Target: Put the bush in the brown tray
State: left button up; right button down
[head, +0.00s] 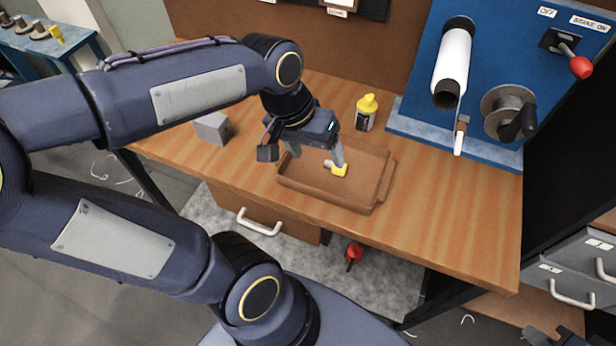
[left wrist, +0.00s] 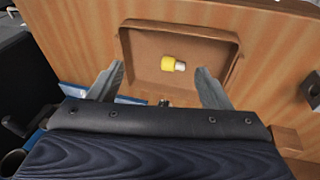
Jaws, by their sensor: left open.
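The bush (head: 340,170), a small yellow piece with a pale metal end, lies on its side on the floor of the brown tray (head: 372,207). In the left wrist view the bush (left wrist: 168,63) lies whole in the tray (left wrist: 190,29), clear of the tray walls. My left gripper (head: 315,157) is over the tray. Its fingers (left wrist: 160,88) are spread wide with nothing between them, and the bush appears beyond the fingertips. My right gripper (head: 556,337) shows only partly at the bottom right edge of the head view; its jaws are unclear.
A yellow-capped bottle (head: 366,112) stands behind the tray. A grey block (head: 213,128) sits to its left on the wooden bench (head: 450,215). A blue panel (head: 490,75) with a roller and crank stands at the back right. The bench right of the tray is clear.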

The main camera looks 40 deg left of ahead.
pick_arm(q)
jog(key=s+d+f+t+h, duration=0.1)
jog(key=s+d+t, duration=0.2)
jog(key=s, duration=0.4)
jog(key=shift+m, duration=0.3)
jog(key=shift+s+f, duration=0.1)
jog(key=shift+c, duration=0.4)
